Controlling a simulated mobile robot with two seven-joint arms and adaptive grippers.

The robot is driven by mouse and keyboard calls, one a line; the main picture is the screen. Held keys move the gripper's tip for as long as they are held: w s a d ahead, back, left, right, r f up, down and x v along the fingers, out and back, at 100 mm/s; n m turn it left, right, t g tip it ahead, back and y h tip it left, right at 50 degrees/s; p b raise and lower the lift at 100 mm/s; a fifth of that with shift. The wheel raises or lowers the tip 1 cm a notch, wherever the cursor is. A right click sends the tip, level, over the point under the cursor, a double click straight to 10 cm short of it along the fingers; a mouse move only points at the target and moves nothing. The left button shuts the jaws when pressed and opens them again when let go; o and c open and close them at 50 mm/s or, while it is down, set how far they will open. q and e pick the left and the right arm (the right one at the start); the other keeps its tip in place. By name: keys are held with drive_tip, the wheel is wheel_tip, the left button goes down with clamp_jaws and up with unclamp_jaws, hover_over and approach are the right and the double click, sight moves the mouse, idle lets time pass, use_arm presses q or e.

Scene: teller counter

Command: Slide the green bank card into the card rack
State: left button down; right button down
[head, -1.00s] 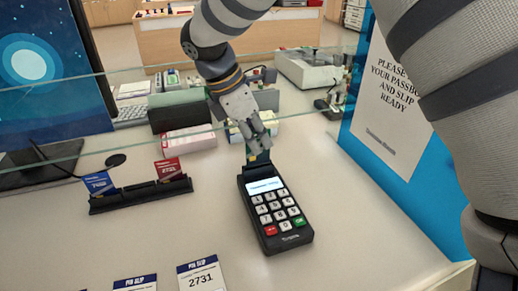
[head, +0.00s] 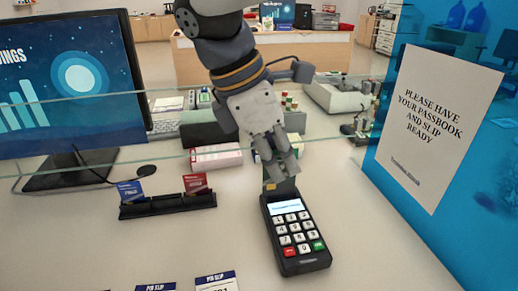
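The green bank card (head: 284,187) shows as a small dark green piece with a gold patch, at the top end of the black card terminal (head: 296,236). My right gripper (head: 276,172) reaches down over it, and its fingers look closed on the card. They hide most of it, and I cannot tell whether its lower edge sits in the terminal. The black card rack (head: 168,206) stands to the left on the counter. It holds a blue card (head: 130,192) and a red card (head: 195,184), both upright, with a gap between them. My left gripper is not in view.
A glass screen crosses above the counter behind the rack. A monitor (head: 70,85) stands at the left. A sign (head: 446,125) on a blue panel bounds the right. PIN slips (head: 215,281) lie at the front edge. The counter between rack and terminal is clear.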

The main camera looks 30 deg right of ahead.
drive_tip(key=shift+r, duration=2.1)
